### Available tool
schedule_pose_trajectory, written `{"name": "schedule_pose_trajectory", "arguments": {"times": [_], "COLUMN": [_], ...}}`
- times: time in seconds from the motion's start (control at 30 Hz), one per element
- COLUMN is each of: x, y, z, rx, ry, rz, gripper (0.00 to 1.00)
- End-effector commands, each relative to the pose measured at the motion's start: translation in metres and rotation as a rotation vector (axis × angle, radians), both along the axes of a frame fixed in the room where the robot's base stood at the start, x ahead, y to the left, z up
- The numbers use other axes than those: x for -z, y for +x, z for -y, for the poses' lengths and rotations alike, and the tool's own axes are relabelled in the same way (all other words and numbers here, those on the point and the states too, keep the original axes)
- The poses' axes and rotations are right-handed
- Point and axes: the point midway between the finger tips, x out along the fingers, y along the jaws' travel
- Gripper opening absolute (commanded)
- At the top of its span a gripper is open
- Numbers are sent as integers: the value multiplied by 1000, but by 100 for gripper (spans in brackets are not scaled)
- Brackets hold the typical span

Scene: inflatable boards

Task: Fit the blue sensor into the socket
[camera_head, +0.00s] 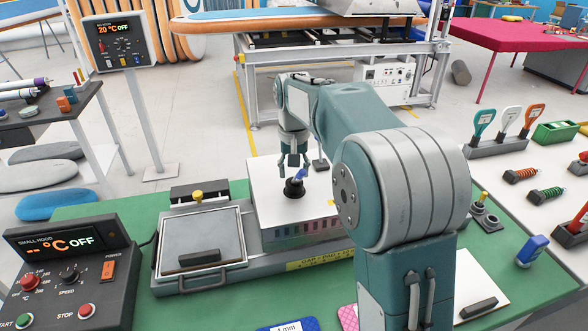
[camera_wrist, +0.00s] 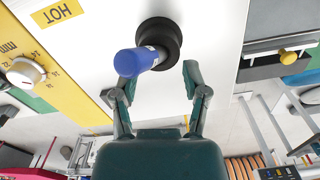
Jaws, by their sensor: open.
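The blue sensor (camera_head: 300,174) stands tilted at the black round socket (camera_head: 294,189) on top of the white box (camera_head: 265,173). In the wrist view the sensor (camera_wrist: 136,61) leans out of the socket (camera_wrist: 162,36) toward the left fingertip. Its lower end is at the socket's mouth; I cannot tell how deep it sits. My gripper (camera_head: 293,162) is just above the socket, pointing down. In the wrist view my gripper (camera_wrist: 158,72) is open, with the sensor near its left finger; whether they touch is unclear.
A grey tray unit with a hinged lid (camera_head: 205,240) stands left of the white box on the green mat (camera_head: 290,285). The small hood control panel (camera_head: 65,275) is at front left. Handled tools stand in a rack (camera_head: 498,145) on the right. A yellow HOT label (camera_wrist: 57,12) lies near the socket.

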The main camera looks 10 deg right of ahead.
Motion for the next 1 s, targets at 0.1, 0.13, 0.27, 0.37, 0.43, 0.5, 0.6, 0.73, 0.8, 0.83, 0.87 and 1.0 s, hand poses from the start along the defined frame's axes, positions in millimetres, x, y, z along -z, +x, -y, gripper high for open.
{"name": "schedule_pose_trajectory", "arguments": {"times": [0.1,0.13,0.27,0.37,0.43,0.5,0.6,0.73,0.8,0.83,0.87,1.0], "x": [-4,-6,-25,-46,-61,-76,-95,-113,-118,-119,-121,-120], "y": [0,0,0,1,1,1,1,1,0,0,0,-7], "z": [0,0,0,0,0,0,0,0,0,0,0,-1], "rx": [0,0,0,0,0,0,0,0,0,0,-3,-122], "ry": [-1,0,0,0,0,0,0,0,0,0,-1,-9], "rz": [3,3,6,7,6,7,7,5,4,4,3,5], "gripper": [58,58,58,58,58,58,58,58,58,65,65,65]}}
